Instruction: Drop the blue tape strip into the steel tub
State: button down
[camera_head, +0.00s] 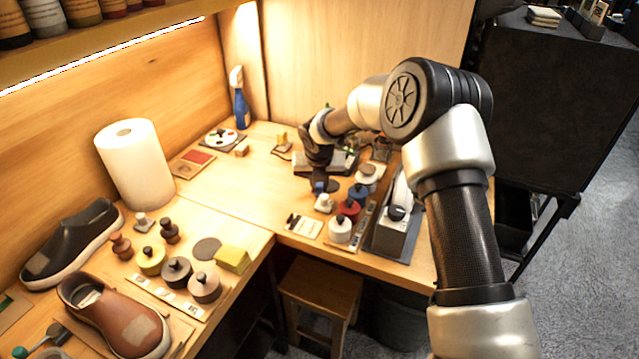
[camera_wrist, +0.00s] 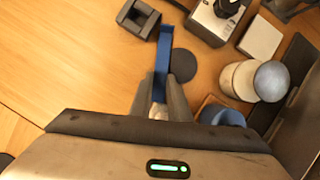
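The blue tape strip (camera_wrist: 164,55) shows in the wrist view as a narrow upright band between my fingertips. Its far end reaches past them, close beside a black dispenser-like block. My gripper (camera_wrist: 160,88) appears shut on the strip's near part. In the head view my gripper (camera_head: 318,182) points down above the right-hand table, with a bit of blue at its tip. A grey round bin (camera_head: 398,318) stands partly hidden under the table's right side. I cannot tell whether it is the steel tub, and no other vessel is clearly that tub.
The black block (camera_wrist: 138,18) and a dark round disc (camera_wrist: 181,66) lie near the strip. Several lidded jars (camera_head: 340,228) and a grey boxed device (camera_head: 394,238) crowd the table's right side. Paper towel (camera_head: 134,165) and shoes (camera_head: 115,318) are left. A wooden stool (camera_head: 320,288) stands below.

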aim_at(319, 192)
dwell(0.3)
notch_tip(319, 192, up, 10)
jog(key=p, duration=0.2)
dwell(0.3)
jog(key=shift+s+a, duration=0.1)
